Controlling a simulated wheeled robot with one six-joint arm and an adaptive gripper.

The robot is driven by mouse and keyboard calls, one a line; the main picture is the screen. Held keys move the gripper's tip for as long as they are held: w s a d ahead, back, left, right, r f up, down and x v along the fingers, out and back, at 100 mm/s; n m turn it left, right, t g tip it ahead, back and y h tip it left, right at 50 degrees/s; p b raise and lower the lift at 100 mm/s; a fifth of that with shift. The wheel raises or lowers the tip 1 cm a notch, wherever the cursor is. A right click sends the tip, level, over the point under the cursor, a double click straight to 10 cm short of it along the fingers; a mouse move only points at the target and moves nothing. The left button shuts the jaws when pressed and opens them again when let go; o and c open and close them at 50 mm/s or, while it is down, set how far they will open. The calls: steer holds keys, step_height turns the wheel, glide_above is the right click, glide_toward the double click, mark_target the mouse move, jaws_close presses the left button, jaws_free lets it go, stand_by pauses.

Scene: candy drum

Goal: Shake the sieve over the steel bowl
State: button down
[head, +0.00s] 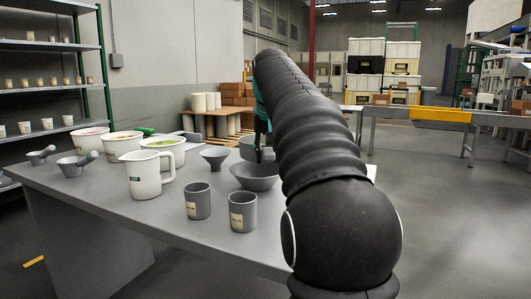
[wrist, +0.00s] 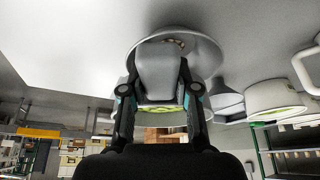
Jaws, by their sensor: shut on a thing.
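The steel bowl (head: 254,178) stands on the grey table, left of my arm in the head view. The grey sieve (head: 248,147) is just above and behind the bowl there, partly hidden by my arm. My gripper (head: 262,143) is at the sieve and mostly hidden by the arm. In the wrist view, which is upside down, my gripper (wrist: 159,100) has its fingers on both sides of a grey part of the sieve (wrist: 160,72). The bowl (wrist: 207,50) shows beyond it, with small brownish bits near its middle. The sieve's contents are hidden.
Two labelled grey cups (head: 197,201) (head: 243,212) stand in front of the bowl. A white jug (head: 146,175), a grey funnel (head: 214,158) and several white tubs (head: 162,154) stand to the left. Two mortars (head: 77,166) (head: 41,157) are at the table's far left.

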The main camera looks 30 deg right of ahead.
steer(key=a, duration=0.5)
steer(key=d, duration=0.5)
steer(key=shift+r, duration=0.1)
step_height(320, 180, up, 6)
steer(key=a, duration=0.2)
steer(key=shift+a, duration=0.2)
